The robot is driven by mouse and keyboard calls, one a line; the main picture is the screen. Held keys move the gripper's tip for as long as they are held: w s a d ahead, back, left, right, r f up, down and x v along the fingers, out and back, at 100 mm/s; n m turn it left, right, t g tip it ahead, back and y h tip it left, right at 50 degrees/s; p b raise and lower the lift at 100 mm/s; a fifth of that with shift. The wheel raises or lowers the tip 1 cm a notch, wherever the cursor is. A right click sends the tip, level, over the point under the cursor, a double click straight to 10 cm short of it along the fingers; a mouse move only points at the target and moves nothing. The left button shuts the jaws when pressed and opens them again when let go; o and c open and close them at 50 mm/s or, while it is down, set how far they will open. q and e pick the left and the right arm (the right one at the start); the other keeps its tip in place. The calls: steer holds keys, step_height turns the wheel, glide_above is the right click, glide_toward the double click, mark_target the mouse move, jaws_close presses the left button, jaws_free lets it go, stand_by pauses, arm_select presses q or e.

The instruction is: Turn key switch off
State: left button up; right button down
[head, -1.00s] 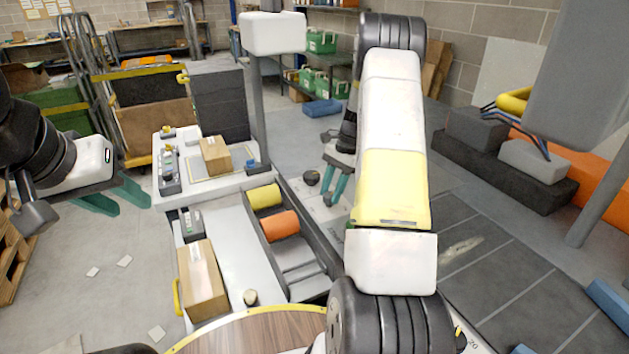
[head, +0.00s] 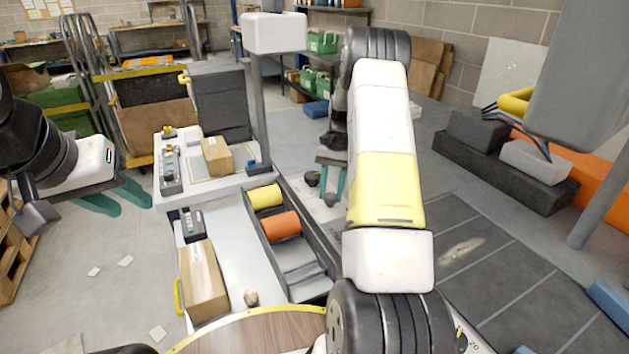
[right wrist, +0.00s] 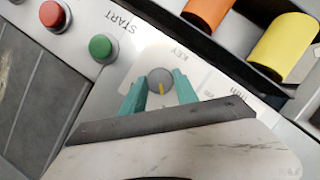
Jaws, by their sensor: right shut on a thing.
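The key switch (right wrist: 157,77) is a round grey knob with a yellow mark, beside the printed word KEY on a pale panel. In the right wrist view its yellow mark points down the picture, toward my gripper's palm. My right gripper (right wrist: 159,88) has one teal finger on each side of the knob and is shut on it. In the head view this gripper (head: 333,182) reaches down to the panel beyond my arm. My left gripper (head: 118,196) is open and empty over the floor at the left.
A green button (right wrist: 100,47) by the word START and a red button (right wrist: 53,15) are near the knob. An orange roller (head: 281,226) and a yellow roller (head: 265,197) lie left of the panel. Cardboard boxes (head: 204,283) (head: 217,156) stand on the white surfaces.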

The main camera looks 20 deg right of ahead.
stand_by(0.3)
steer(key=c, duration=0.9)
jaws_free()
steer(key=shift+c, duration=0.2)
steer(key=v, duration=0.7)
steer(key=shift+r, duration=0.3)
steer(key=shift+w+d, duration=0.1)
steer(key=shift+w, duration=0.05)
